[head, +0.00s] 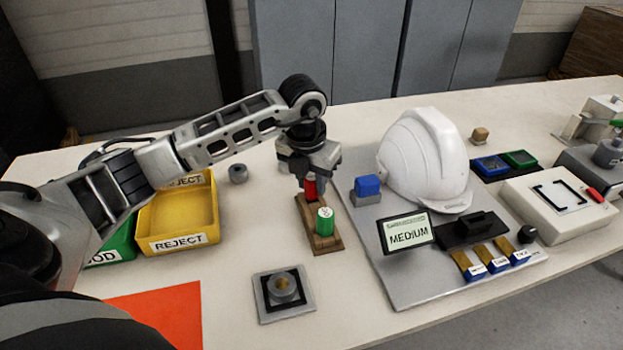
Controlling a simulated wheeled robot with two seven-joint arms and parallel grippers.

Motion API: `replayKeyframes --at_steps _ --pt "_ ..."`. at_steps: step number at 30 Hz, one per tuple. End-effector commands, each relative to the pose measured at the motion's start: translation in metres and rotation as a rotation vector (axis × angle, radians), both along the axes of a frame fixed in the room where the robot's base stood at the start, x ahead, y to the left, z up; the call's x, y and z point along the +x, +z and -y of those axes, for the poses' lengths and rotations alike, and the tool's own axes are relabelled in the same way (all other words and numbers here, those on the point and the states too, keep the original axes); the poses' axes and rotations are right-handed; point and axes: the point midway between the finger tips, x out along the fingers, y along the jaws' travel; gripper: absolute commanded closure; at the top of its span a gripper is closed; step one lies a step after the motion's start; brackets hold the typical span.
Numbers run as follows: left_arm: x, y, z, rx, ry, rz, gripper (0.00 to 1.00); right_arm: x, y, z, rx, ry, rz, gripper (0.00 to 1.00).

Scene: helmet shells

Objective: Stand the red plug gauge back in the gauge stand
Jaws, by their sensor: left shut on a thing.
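The red plug gauge (310,188) is held in my left gripper (309,178), which is shut on it and points down. The gauge is over the rear part of the wooden gauge stand (326,244). Its lower end meets the stand in the picture; I cannot tell whether it is seated in a hole or just above. A green plug gauge (324,220) stands upright in the front part of the stand. My right gripper is not in view.
A yellow REJECT bin (180,243) and a green bin (120,245) stand left. A grey plate (400,290) with a white helmet shell (423,160) and MEDIUM display (407,234) lies right. A square fixture (284,293) sits in front. A small grey cylinder (238,174) stands behind.

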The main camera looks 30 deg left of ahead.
Motion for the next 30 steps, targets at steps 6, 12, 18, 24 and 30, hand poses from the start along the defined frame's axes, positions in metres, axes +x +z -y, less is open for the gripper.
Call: replayKeyframes --at_steps 6,12,18,24,30 --pt "0.0 -0.0033 -0.0002 0.0 0.0 0.0 0.88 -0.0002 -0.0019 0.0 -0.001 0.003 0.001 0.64" --pt "-0.0001 -0.0058 -0.0002 0.0 0.0 0.0 0.88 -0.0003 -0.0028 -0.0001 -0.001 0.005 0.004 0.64" --pt "0.0 -0.0083 -0.0002 0.0 0.0 0.0 0.88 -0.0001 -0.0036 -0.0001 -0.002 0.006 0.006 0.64" --pt "0.0 -0.008 -0.0002 0.0 0.0 0.0 0.88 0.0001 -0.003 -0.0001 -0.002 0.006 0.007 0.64" --pt "0.0 -0.008 -0.0002 0.0 0.0 0.0 0.88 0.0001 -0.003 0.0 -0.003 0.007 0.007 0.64"
